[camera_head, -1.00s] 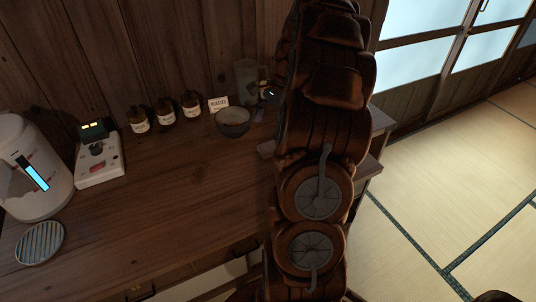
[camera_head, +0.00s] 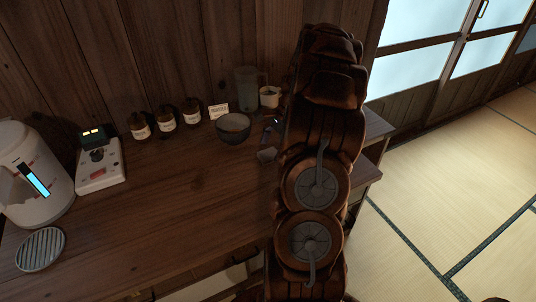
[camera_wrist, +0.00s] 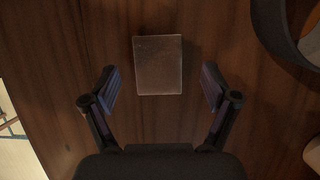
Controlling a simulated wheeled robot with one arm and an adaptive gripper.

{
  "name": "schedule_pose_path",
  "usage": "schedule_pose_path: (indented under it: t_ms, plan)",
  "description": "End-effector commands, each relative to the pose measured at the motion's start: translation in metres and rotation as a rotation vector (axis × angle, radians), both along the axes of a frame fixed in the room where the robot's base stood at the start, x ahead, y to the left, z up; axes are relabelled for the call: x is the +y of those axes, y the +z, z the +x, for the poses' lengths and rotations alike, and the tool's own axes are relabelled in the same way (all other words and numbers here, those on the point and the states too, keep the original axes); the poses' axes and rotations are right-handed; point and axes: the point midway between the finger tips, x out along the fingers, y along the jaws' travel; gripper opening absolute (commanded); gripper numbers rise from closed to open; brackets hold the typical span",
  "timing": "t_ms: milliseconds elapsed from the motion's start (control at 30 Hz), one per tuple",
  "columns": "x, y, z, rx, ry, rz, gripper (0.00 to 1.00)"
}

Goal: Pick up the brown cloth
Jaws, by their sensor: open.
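The brown cloth (camera_wrist: 158,65) is a small flat rectangle lying on the dark wooden counter, seen in the wrist view. My gripper (camera_wrist: 160,88) is open and empty. In the wrist view its two fingers are spread to the left and right of the cloth's near half, apart from it; the height above the cloth is hard to judge. In the head view my arm mostly hides the gripper, leaving a dark part by the bowl.
A dark bowl (camera_head: 233,130) stands close to the cloth, its rim (camera_wrist: 272,40) at the wrist view's upper right. The counter's middle (camera_head: 170,205) is clear.

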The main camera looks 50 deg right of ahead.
Motion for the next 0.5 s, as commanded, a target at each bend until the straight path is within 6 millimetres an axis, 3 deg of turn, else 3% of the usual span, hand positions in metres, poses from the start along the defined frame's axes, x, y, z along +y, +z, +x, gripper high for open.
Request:
schedule_pose_path:
  t_ms: [100, 333, 500]
  plan:
    - [0.0060, -0.0099, -0.0001, 0.003, 0.002, 0.004, 0.86]
    - [0.0058, -0.0115, 0.0006, 0.001, 0.002, 0.001, 0.86]
    - [0.0056, -0.0112, 0.0007, 0.001, 0.002, 0.001, 0.69]
